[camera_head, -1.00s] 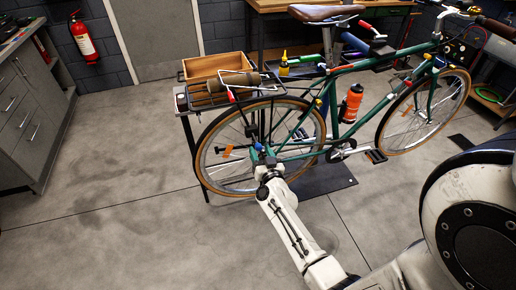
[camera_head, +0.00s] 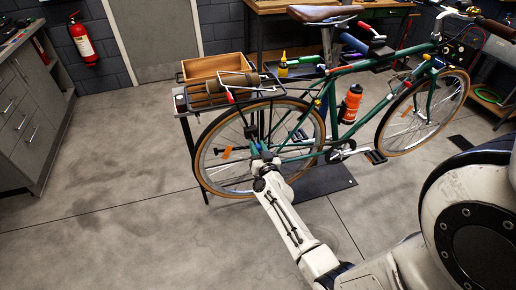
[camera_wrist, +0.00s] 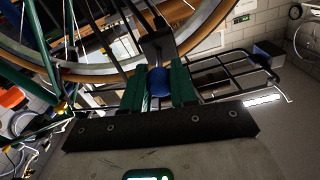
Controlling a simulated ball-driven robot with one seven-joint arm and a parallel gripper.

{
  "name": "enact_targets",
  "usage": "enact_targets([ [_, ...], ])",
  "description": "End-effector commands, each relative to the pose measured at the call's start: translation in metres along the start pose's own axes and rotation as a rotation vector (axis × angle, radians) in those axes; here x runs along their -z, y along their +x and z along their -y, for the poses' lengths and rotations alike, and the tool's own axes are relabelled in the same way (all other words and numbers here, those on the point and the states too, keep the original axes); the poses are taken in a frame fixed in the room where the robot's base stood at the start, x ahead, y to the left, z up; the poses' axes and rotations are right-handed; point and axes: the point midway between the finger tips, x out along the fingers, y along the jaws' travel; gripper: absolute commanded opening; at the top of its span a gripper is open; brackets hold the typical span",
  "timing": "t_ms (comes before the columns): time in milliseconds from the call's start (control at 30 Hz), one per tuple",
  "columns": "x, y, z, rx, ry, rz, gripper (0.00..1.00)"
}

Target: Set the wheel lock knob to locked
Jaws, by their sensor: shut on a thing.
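The green bicycle (camera_head: 340,102) stands with its rear wheel (camera_head: 205,133) toward my arm. A round blue knob (camera_wrist: 159,82) sits by the rear wheel in the wrist view; I take it for the wheel lock knob. My gripper (camera_wrist: 158,84) has its two green fingers on either side of the knob, shut on it. In the head view my gripper (camera_head: 262,162) is at the rear hub, and the knob is too small and covered there to make out. No marking that tells locked from unlocked can be read.
A rear rack (camera_head: 268,90) is above the wheel. An orange bottle (camera_head: 351,103) is on the frame. The floor (camera_head: 110,215) at left is clear.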

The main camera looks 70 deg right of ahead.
Motion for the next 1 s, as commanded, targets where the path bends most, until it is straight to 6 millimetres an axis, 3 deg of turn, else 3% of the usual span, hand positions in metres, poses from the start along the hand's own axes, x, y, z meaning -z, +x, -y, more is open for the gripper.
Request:
enact_targets([
  [167,0.000,0.000,0.000,0.000,0.000,0.000,0.00],
  [533,0.000,0.001,0.000,0.000,0.000,0.000,0.00],
  [800,0.000,0.026,0.001,0.001,-0.001,-0.001,0.00],
  [1000,0.000,0.028,0.000,0.000,0.000,0.000,0.00],
])
